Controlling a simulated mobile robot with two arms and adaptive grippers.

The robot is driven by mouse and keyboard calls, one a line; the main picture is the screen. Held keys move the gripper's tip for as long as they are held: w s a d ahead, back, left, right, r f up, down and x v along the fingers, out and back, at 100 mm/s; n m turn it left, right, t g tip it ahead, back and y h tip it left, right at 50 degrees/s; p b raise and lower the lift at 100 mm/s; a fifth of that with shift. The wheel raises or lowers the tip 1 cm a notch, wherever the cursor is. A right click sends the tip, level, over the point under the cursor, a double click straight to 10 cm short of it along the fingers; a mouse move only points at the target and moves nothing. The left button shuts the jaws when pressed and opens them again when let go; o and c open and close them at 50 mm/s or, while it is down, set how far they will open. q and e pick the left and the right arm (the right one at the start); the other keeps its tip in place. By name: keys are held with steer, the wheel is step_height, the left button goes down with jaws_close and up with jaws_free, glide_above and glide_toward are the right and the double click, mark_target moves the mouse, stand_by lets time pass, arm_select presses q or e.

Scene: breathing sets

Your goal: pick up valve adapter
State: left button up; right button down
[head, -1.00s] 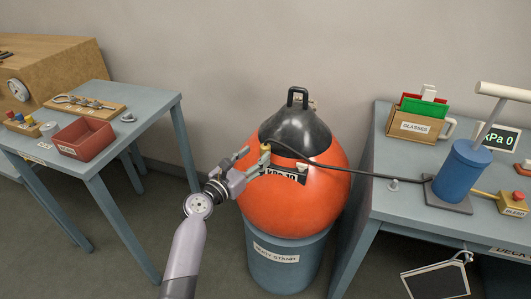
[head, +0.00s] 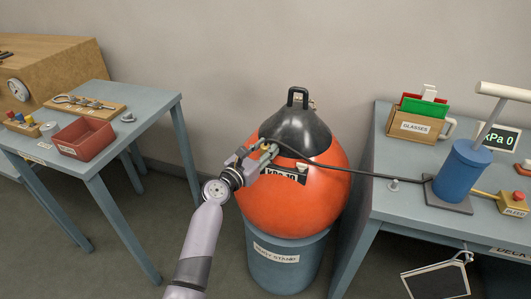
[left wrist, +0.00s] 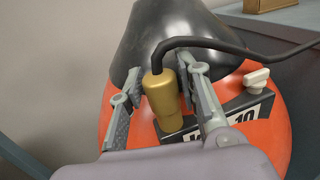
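The valve adapter (left wrist: 164,98) is a brass-coloured cylinder with a black hose (left wrist: 215,42) leaving its top. In the left wrist view the fingers (left wrist: 160,85) are apart and straddle the adapter; a narrow gap seems to remain at the left finger. In the head view the gripper mostly hides the adapter. My right gripper is not in view.
The hose runs right to a blue pump (head: 461,172) on the right table (head: 400,210). A white knob (left wrist: 257,78) stands close right of the adapter. The ball rests on a blue-grey stand (head: 287,262). A left table holds a red tray (head: 84,138).

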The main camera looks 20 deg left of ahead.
arm_select(q)
jaws_close()
steer(key=shift+r, duration=0.15)
